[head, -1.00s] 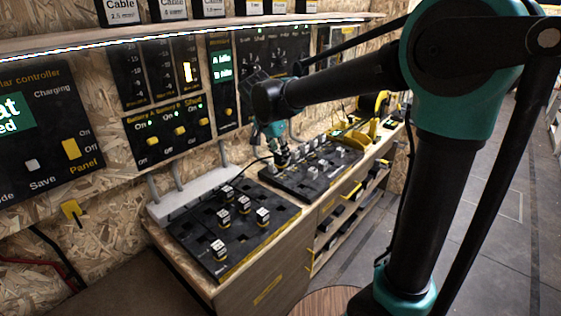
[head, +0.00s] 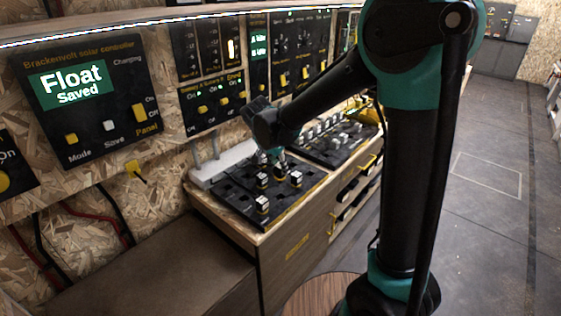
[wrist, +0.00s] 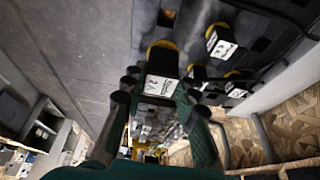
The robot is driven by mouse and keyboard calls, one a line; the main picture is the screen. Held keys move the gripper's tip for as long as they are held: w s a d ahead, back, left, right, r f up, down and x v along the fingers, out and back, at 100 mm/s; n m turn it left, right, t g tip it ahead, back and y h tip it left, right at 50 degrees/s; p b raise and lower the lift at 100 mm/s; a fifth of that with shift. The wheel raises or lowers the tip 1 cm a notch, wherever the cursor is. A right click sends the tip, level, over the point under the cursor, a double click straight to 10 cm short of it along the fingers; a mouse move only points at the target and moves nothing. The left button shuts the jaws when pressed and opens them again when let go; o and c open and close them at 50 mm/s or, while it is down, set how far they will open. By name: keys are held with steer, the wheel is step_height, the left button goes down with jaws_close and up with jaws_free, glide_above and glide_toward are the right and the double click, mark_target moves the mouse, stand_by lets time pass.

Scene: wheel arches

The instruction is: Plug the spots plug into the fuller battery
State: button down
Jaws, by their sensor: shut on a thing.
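My gripper (head: 275,156) is over the rear of the near black socket board (head: 225,200). In the wrist view my gripper (wrist: 162,86) is shut on a black and yellow plug (wrist: 162,60) with a white label. The label's name is too blurred to read, so I cannot tell whether it is the spots plug. Several similar plugs stand on the near board, one at its front (head: 262,204) and one at its right (head: 296,179). The battery switch panel (head: 212,106) and the green battery display (head: 258,42) are on the wall. The display's figures are too small to read.
A second black board (head: 330,142) with several plugs lies behind. A pale grey strip (head: 222,166) runs along the wall side of the near board. The solar controller (head: 95,90) reads "Float Saved". Dark cables cross the wrist view's right. The floor to the right is open.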

mark_target(280, 179)
steer(key=shift+f, duration=3)
steer(key=shift+f, duration=1)
steer(key=shift+f, duration=0.3)
steer(key=shift+f, duration=0.3)
steer(key=c, duration=1.1)
jaws_free()
steer(key=o, duration=0.5)
steer(key=shift+r, duration=0.1)
